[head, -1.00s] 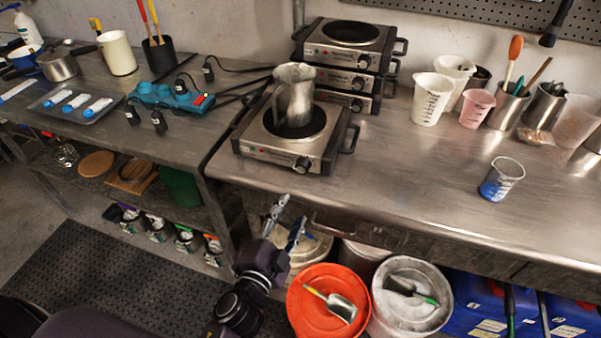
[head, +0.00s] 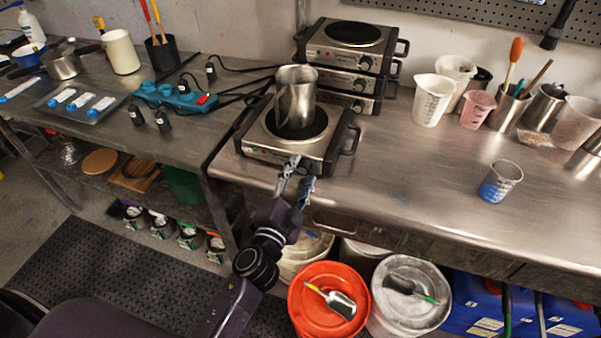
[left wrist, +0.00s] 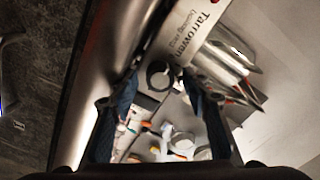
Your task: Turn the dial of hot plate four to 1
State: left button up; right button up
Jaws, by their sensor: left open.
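A steel hot plate (head: 258,150) stands alone at the left front of the steel bench, with a metal jug (head: 296,103) on its black plate. No number on it can be read. My left gripper (head: 299,174) is open at the hot plate's front, its fingers pointing up at the panel and covering the dial in the head view. In the left wrist view, the black round dial (left wrist: 159,75) shows between and beyond the open fingers, beside the lettered front panel (left wrist: 196,28). I cannot tell the dial's setting or whether a finger touches it. My right gripper is not in view.
More hot plates (head: 350,60) are stacked behind. A blue glass beaker (head: 500,181) stands to the right, with white cups (head: 433,98) farther back. Below the bench edge are an orange bucket (head: 308,322) and a grey-white bucket (head: 390,325). The bench's middle is clear.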

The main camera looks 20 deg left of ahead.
pick_arm(q)
jog(key=c, duration=1.2)
jog(key=shift+o, duration=0.2)
jog(key=shift+m, duration=0.4)
jog(key=m, duration=0.2)
jog(key=shift+m, duration=2.1)
